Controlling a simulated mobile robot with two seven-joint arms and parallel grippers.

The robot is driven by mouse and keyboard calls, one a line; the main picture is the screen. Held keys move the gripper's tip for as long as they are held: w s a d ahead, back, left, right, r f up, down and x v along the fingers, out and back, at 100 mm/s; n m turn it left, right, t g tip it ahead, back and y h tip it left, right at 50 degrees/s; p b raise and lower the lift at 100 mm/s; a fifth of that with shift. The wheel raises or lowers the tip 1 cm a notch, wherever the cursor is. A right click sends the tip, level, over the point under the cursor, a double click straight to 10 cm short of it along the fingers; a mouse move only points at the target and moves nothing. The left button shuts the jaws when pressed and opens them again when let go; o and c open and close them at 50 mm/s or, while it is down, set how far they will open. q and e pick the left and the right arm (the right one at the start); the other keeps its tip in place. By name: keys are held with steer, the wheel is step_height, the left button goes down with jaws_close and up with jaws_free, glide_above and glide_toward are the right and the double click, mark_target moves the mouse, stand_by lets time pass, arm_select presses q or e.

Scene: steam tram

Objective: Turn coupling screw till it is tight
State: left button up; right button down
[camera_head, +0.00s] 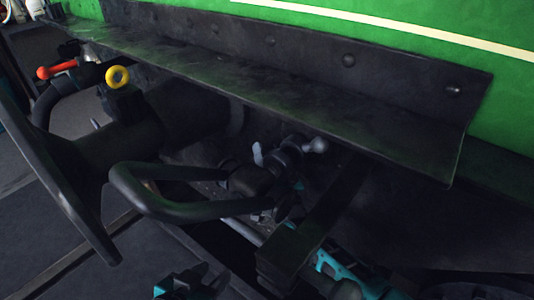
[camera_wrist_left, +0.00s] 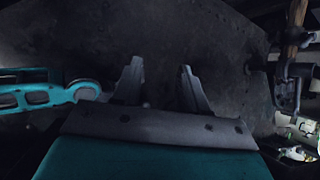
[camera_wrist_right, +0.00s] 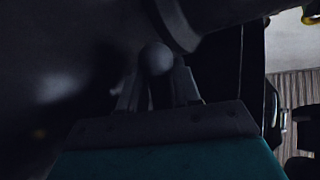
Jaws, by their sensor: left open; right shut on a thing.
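The coupling screw (camera_head: 255,182) hangs under the dark buffer beam in the head view, with its thick dark loop (camera_head: 165,208) reaching left. Pale grey handle ends (camera_head: 316,146) show just above it. In the right wrist view my right gripper (camera_wrist_right: 158,88) is shut on a round grey ball knob (camera_wrist_right: 156,58), which looks like the end of the screw's handle. In the head view this grip is dark and largely hidden. My left gripper (camera_head: 190,284) is at the bottom, below the loop and apart from it. Its two fingers (camera_wrist_left: 160,88) stand open and empty in the left wrist view.
A dark buffer (camera_head: 70,190) with a large plate stands at the left. A yellow ring (camera_head: 117,76) and a red-handled cock (camera_head: 57,70) are near it. The black ledge (camera_head: 300,80) under the green body overhangs the coupling. Dark floor lies open at lower left.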

steer(key=shift+s+d+f+n+g+p, duration=0.25)
steer(key=shift+f+n+g+p, duration=0.25)
steer(key=shift+p, duration=0.85)
arm_select(q)
step_height(320, 180, up, 10)
steer(key=a+p, duration=0.2)
steer(key=p, duration=0.8)
steer(key=shift+s+r+y, duration=0.2)
steer(key=shift+s+y, duration=0.05)
steer(key=shift+y, duration=0.05)
arm_select(e)
steer(key=shift+s+d+f+n+g+h, duration=0.55)
steer(key=shift+d+f+n+g, duration=0.25)
steer(key=shift+g, duration=0.4)
steer(key=shift+s+d+f+n+g+h, duration=0.45)
steer(key=shift+s+d+f+n+g, duration=0.25)
steer(key=shift+g, duration=0.5)
steer(key=shift+w+d+f, duration=0.1)
arm_select(q)
steer(key=shift+f, duration=0.15)
arm_select(e)
steer(key=c, duration=1.1)
jaws_free()
steer(key=shift+c, duration=0.2)
steer(key=shift+o, duration=0.8)
steer(key=shift+w+r, duration=0.1)
steer(key=shift+r, duration=0.1)
